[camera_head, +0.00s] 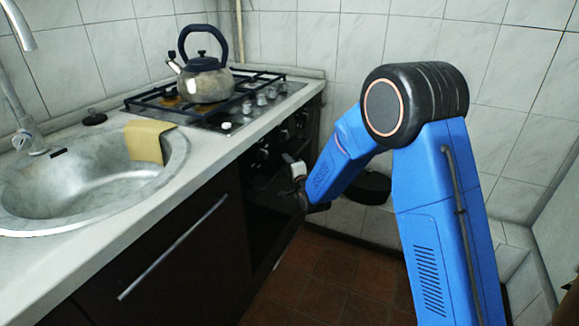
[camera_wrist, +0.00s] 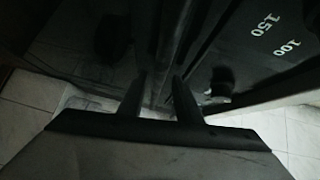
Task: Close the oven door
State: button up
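The oven is built in under the counter, below the hob; its dark front door (camera_head: 268,208) shows in the head view, left of my gripper. How far the door stands open is hard to tell in the dark. My gripper (camera_head: 301,194) is at the upper part of the oven front, partly hidden behind my blue forearm. In the wrist view, my gripper's two dark fingers (camera_wrist: 161,88) stand apart, with a dark bar (camera_wrist: 172,40) running close to their tips. Contact with it cannot be made out. A panel with the numbers 100 and 150 (camera_wrist: 278,36) lies to the right.
A kettle (camera_head: 205,78) stands on the gas hob (camera_head: 228,122). A sink (camera_head: 75,185) with a yellow cloth (camera_head: 148,141) is at left. A dark cabinet with a long handle (camera_head: 172,250) is nearer. A black round object (camera_head: 371,188) is behind my arm. Tiled floor (camera_head: 325,275) is clear.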

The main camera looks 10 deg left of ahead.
jog(key=v, duration=1.7)
jog(key=shift+s, duration=0.25)
jog(key=s+d+r+n+g+h, duration=0.25)
jog(key=s+d+r, duration=0.2)
jog(key=d, duration=0.55)
jog(key=s+d+r+n+g+h, duration=0.2)
jog(key=s+d+r+n+g, duration=0.15)
jog(key=s+d, duration=0.4)
jog(key=s+d+n+g+h, duration=0.1)
jog(key=s+d, duration=0.3)
jog(key=s, duration=0.5)
jog(key=s+d+r+n+g, duration=0.1)
jog(key=s+d+n+g, duration=0.1)
jog(key=s+d, duration=0.3)
jog(key=s+d+r+n+g+h, duration=0.1)
jog(key=s+d+n, duration=0.2)
jog(key=s, duration=0.9)
jog(key=shift+s+d+g+h, duration=0.3)
jog(key=shift+d+h, duration=0.05)
jog(key=shift+d, duration=0.85)
